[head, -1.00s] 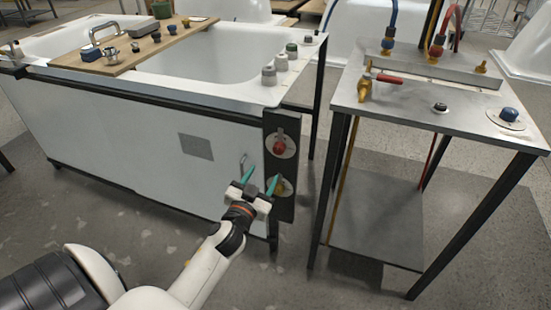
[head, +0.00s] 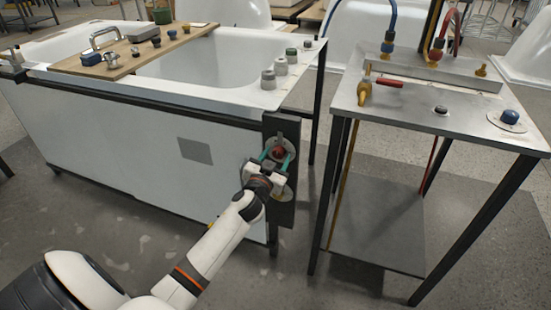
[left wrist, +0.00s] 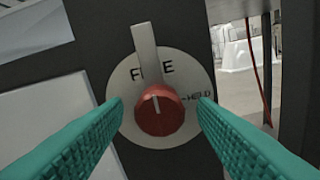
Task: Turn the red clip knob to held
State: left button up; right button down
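The red clip knob (head: 278,152) sits on a round light dial plate on the dark upright panel at the tub's corner. In the left wrist view the red knob (left wrist: 159,110) is in the lower middle of its plate (left wrist: 178,68). The plate reads "FREE" above and "HELD" at the right. The knob's pale pointer line points up, slightly left, towards the "FREE" side. My left gripper (head: 275,158) is open, its teal fingers (left wrist: 160,122) on either side of the knob with gaps visible. My right gripper is not in view.
A second dial (head: 285,192) lies below on the same panel, mostly hidden by my gripper. A steel table (head: 400,115) with valves and hoses stands to the right. A wooden board (head: 130,55) with fittings lies across the tub (head: 110,140).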

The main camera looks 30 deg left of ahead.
pick_arm(q)
jog(key=c, duration=0.9)
